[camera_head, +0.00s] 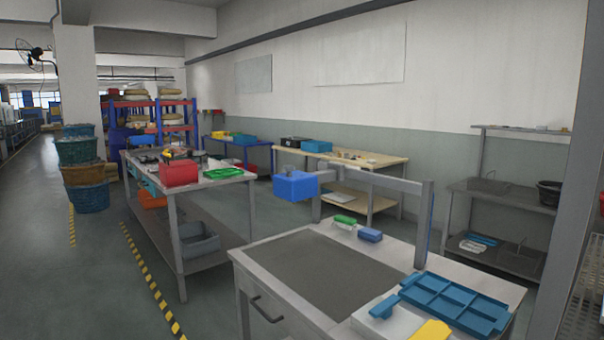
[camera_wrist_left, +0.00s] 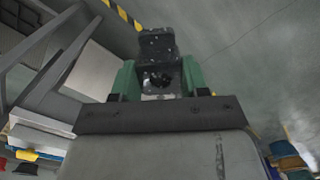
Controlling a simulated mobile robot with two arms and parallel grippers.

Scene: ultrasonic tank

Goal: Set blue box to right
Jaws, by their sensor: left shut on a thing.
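A bright blue box (camera_head: 295,185) with a grey piece on top shows near the middle of the head view, at the left end of a grey metal frame. A smaller blue box (camera_head: 370,235) lies on the near table, right of a green-and-white item (camera_head: 344,222). My left gripper (camera_wrist_left: 159,77) shows only in the left wrist view. Its green fingers are shut on a dark speckled thing (camera_wrist_left: 157,43), which I cannot identify. My right gripper is in neither view.
The near table (camera_head: 270,246) has a clear grey mat (camera_head: 317,268). A blue compartment tray (camera_head: 455,303) and a yellow item (camera_head: 430,331) lie at its front right. The metal frame (camera_head: 380,182) rises behind. A long table (camera_head: 214,187) holds a red box (camera_head: 179,172).

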